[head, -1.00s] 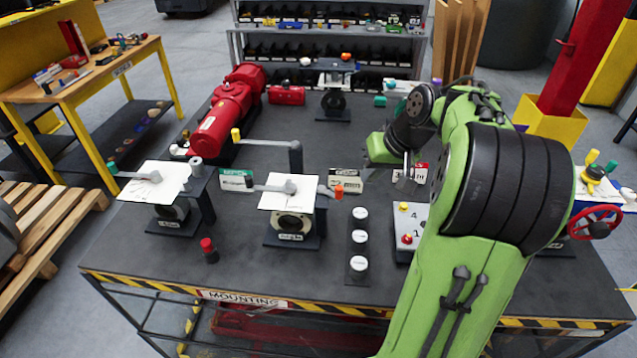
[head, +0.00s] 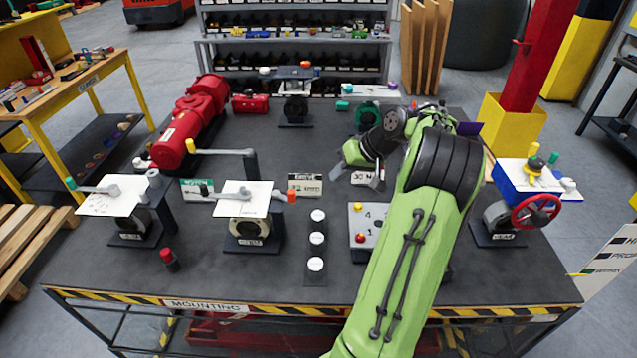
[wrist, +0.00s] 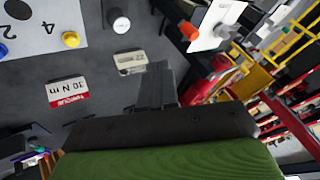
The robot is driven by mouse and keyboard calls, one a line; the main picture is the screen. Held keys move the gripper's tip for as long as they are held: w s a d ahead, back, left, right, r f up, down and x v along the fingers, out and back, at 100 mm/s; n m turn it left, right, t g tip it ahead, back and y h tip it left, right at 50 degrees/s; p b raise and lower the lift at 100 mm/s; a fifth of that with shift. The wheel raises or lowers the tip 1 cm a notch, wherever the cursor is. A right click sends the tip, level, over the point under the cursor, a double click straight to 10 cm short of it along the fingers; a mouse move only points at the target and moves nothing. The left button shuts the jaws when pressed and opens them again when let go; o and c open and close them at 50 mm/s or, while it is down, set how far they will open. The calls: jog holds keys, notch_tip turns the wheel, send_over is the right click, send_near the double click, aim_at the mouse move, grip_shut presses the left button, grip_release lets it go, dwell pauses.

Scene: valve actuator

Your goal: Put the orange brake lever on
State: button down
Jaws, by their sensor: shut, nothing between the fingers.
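An orange-tipped lever (head: 290,196) sticks out to the right of the middle valve stand, beside its white top plate (head: 243,200). Its orange end also shows in the wrist view (wrist: 189,31), at the top right beside the white plate. My gripper (head: 376,182) is to the right of that stand, over the table near the red-and-white "30 N m" sign, apart from the lever. In the wrist view my gripper's dark fingers (wrist: 158,68) are together with nothing between them. Another orange knob (head: 305,65) is on the far stand.
A yellow-tipped lever (head: 190,146) rises behind the middle stand. A green-tipped lever (head: 71,183) is on the left stand. A numbered panel (head: 370,238) and white round buttons (head: 317,238) lie in front. A red handwheel (head: 536,212) is at right. The table front is mostly clear.

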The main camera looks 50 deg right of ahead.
jog(key=w+a+f, duration=0.4)
jog(key=w+f, duration=0.3)
jog(key=shift+w+a, duration=0.3)
jog(key=shift+a+f, duration=0.1)
jog(key=shift+s+a+m+b, duration=0.1)
jog(key=shift+a+m+b, duration=0.15)
jog(key=shift+b, duration=0.2)
